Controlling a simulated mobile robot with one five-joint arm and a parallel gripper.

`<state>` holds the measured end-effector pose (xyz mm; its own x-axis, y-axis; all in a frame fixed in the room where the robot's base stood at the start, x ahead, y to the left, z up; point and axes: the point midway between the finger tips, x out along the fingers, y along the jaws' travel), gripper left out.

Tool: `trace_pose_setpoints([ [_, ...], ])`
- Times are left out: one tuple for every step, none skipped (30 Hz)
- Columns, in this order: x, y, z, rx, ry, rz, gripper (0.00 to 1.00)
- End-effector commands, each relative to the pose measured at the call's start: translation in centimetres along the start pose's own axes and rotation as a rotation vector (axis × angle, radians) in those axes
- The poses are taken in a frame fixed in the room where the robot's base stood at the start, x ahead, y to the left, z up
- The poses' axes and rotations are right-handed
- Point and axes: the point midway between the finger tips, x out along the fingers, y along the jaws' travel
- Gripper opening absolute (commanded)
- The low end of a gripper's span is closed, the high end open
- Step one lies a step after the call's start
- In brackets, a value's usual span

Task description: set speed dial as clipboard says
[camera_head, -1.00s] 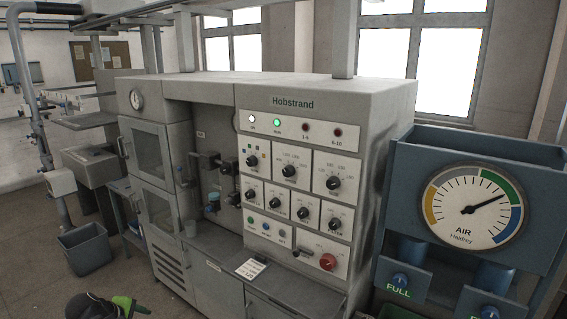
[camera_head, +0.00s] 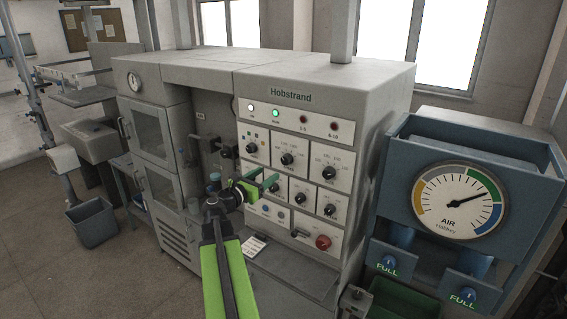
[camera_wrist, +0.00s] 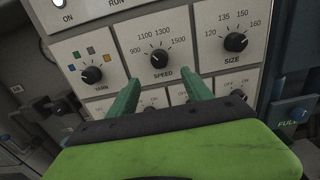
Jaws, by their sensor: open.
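The speed dial (camera_wrist: 159,59), a black knob on a white plate marked 900, 1100, 1300 and 1500, sits at the middle of the wrist view; where it points is too small to tell surely. It also shows on the Hobstrand panel in the head view (camera_head: 287,158). My gripper (camera_wrist: 163,80) is open and empty, its green fingers below and to either side of the dial, apart from it. In the head view my gripper (camera_head: 266,181) is in front of the panel, below left of the dial. A white sheet (camera_head: 255,246), perhaps the clipboard, lies on the ledge; its writing is unreadable.
The yarn dial (camera_wrist: 91,74) is left of the speed dial and the size dial (camera_wrist: 235,42) right. Smaller knobs lie below. A red knob (camera_head: 323,242) is at the panel's lower right. A blue air gauge stand (camera_head: 400,205) stands to the right.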

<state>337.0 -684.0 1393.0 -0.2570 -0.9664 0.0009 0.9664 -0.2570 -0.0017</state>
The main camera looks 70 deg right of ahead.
Motion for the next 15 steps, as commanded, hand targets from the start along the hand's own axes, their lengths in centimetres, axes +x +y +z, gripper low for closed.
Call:
trace_pose_setpoints([
  [1.6, 0.2, 0.0, 0.001, 0.000, -0.003, 0.59],
  [2.3, 0.2, 0.0, 0.001, 0.000, -0.002, 0.59],
  [3.4, 0.2, 0.0, 0.001, 0.000, -0.003, 0.59],
  [4.1, 0.2, 0.0, 0.001, 0.001, -0.002, 0.59],
  [4.9, 0.2, 0.0, 0.001, 0.001, -0.002, 0.59],
  [5.9, 0.2, 0.0, 0.001, 0.001, -0.003, 0.59],
  [6.6, 0.2, 0.0, 0.001, 0.001, -0.001, 0.59],
  [7.3, 0.2, 0.0, 0.001, 0.001, -0.002, 0.59],
  [8.2, 0.2, 0.0, 0.002, 0.001, -0.002, 0.59],
  [8.8, 0.2, 0.0, 0.002, 0.001, -0.001, 0.59],
  [9.3, 0.2, 0.0, 0.002, 0.001, 0.000, 0.59],
  [9.9, 0.2, 0.0, 0.002, 0.001, -0.001, 0.59],
  [10.4, 0.2, 0.0, 0.002, 0.001, -0.001, 0.59],
  [10.7, 0.2, 0.0, 0.002, 0.001, -0.001, 0.59],
  [11.1, 0.2, 0.0, 0.002, 0.001, 0.000, 0.59],
])
